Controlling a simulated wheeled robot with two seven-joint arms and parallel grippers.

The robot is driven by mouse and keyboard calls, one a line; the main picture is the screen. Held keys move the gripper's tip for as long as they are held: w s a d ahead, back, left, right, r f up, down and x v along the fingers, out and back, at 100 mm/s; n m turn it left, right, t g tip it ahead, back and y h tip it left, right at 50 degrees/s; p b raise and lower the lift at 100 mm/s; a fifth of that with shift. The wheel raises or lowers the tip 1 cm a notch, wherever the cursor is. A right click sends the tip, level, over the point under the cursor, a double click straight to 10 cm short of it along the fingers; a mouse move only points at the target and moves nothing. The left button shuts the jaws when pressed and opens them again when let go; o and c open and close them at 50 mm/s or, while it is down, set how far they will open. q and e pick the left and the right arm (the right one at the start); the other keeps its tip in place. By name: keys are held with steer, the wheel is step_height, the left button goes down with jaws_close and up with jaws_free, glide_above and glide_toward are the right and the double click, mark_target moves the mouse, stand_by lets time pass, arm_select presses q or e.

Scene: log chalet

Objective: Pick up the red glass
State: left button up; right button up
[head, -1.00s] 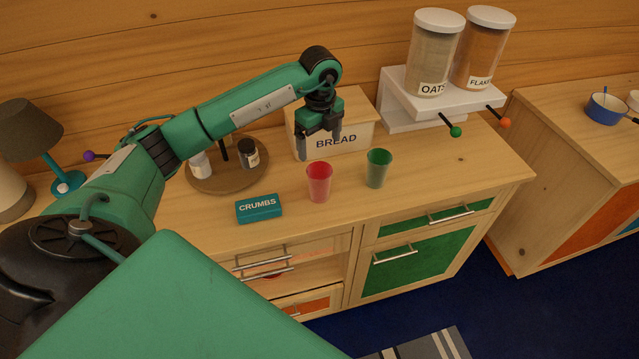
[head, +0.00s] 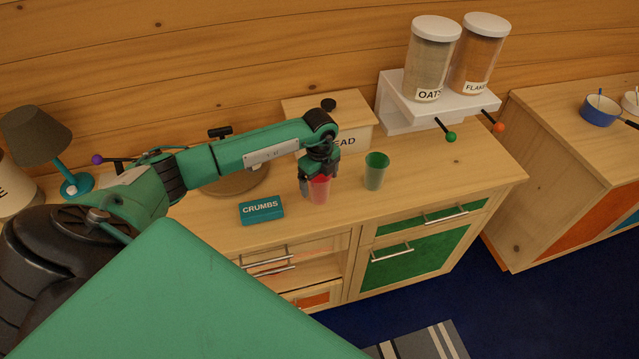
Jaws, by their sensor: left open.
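The red glass (head: 319,192) stands upright on the wooden counter. My left gripper (head: 318,182) is over it, pointing down, with its dark fingers at the upper part of the glass. One finger shows along the left side of the glass; the other is hard to make out. The jaws are open, and the rim of the glass is mostly hidden by the gripper. My right gripper is not in view.
A green glass (head: 376,171) stands close to the right. A teal CRUMBS box (head: 262,210) lies to the left in front. The bread box (head: 357,139) is behind, partly hidden by my arm. The white shelf (head: 404,118) holds two jars. Counter is clear at right.

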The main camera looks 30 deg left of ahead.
arm_select(q)
steer(key=c, duration=1.2)
steer(key=shift+o, duration=0.2)
